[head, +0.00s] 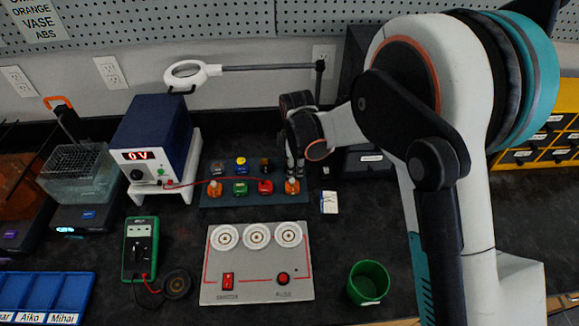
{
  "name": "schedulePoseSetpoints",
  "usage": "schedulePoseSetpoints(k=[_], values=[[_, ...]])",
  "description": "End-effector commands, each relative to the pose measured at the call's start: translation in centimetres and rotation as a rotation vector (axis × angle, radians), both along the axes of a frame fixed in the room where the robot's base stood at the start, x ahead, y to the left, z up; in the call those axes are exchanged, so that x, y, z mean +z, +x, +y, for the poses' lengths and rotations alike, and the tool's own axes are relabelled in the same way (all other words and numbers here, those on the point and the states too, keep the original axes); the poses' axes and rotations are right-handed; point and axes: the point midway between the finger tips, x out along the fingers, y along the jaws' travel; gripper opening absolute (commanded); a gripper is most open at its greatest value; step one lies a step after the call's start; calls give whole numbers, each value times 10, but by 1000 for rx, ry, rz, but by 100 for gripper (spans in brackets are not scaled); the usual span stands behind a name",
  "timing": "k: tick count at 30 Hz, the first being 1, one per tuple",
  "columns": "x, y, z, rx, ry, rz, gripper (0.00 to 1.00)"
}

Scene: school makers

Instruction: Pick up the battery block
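My gripper (296,172) points down over the right end of a dark blue-grey board (225,201). Its fingertips are close to an orange-topped piece (292,187) there; I cannot tell whether they touch it or how wide they are apart. No piece is clearly marked as the battery block. A small white block with a blue mark (329,202) lies on the dark bench just right of the board, apart from the gripper. The board also carries a red piece (265,187), a green piece (240,188) and several other small pieces.
A power supply reading 0 V (150,150) stands left of the board. A grey panel with three round dials (255,288), a green cup (368,283) and a green multimeter (140,248) are in front. A magnifier arm (250,68) extends behind.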

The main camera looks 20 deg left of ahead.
Motion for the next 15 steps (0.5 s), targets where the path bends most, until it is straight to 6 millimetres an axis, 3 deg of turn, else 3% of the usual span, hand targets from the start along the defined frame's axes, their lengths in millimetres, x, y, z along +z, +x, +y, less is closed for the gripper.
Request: schedulePoseSetpoints(k=[2, 8, 15], values=[[1, 0, 0, 0, 0, 0, 53], [1, 0, 0, 0, 0, 0, 9], [1, 0, 0, 0, 0, 0, 9]])
